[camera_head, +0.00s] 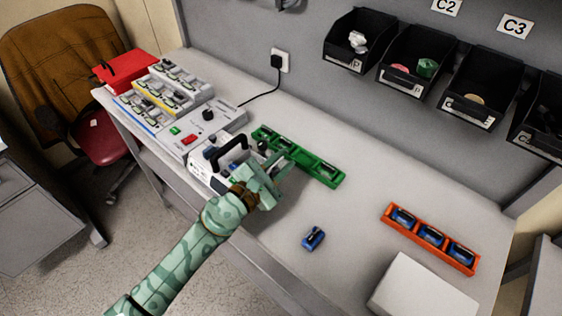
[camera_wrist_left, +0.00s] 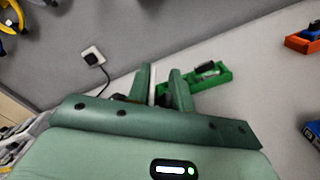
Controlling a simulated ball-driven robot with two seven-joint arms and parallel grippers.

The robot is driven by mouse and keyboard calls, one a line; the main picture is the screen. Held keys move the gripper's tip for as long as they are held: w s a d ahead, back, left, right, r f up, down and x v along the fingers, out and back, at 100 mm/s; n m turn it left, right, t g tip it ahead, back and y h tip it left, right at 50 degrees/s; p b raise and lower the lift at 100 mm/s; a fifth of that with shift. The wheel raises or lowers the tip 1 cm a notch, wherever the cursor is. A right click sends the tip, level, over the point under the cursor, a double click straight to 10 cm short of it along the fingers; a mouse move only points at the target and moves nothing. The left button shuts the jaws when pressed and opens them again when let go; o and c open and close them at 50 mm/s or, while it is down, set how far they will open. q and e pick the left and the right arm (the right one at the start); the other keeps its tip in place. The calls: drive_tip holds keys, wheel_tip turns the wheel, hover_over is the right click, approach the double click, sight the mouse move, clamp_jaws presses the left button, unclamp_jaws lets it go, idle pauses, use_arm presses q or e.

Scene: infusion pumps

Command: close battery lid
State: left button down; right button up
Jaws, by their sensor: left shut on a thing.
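The infusion pump (camera_head: 205,172), a white device with a black handle (camera_head: 227,148), stands near the table's front edge in the head view. My left gripper (camera_head: 279,165) is at the pump's right end and hides part of it. In the left wrist view, a thin white piece, apparently the battery lid (camera_wrist_left: 153,86), stands upright between the fingers of my left gripper (camera_wrist_left: 161,78). The fingers are shut on it. The battery opening is hidden. My right gripper is not in view.
A green battery tray (camera_head: 327,179) lies just behind my left gripper. A loose blue battery (camera_head: 313,238) lies on the bare table to the right. An orange tray (camera_head: 387,214) with blue batteries and a white box (camera_head: 420,290) are farther right. Black bins (camera_head: 415,55) hang on the wall.

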use_arm(q)
drive_tip(key=shift+a+r+n, duration=0.1)
drive_tip(key=shift+n, duration=0.2)
drive_tip(key=shift+w+a+r+n+p, duration=0.2)
drive_tip(key=shift+n+p, duration=0.1)
drive_tip(key=shift+n, duration=0.3)
drive_tip(key=shift+w+a+r+n+p, duration=0.1)
drive_tip(key=shift+a+r+n+p, duration=0.15)
drive_tip(key=shift+n, duration=0.35)
drive_tip(key=shift+w+a+r+n+p, duration=0.15)
drive_tip(key=shift+w+a+n, duration=0.15)
drive_tip(key=shift+n, duration=0.7)
drive_tip(key=shift+w+a+r+n+p, duration=0.15)
drive_tip(key=shift+a+n, duration=0.1)
drive_tip(key=shift+n, duration=0.75)
drive_tip(key=shift+f, duration=0.1)
drive_tip(key=c, duration=1.3)
unclamp_jaws()
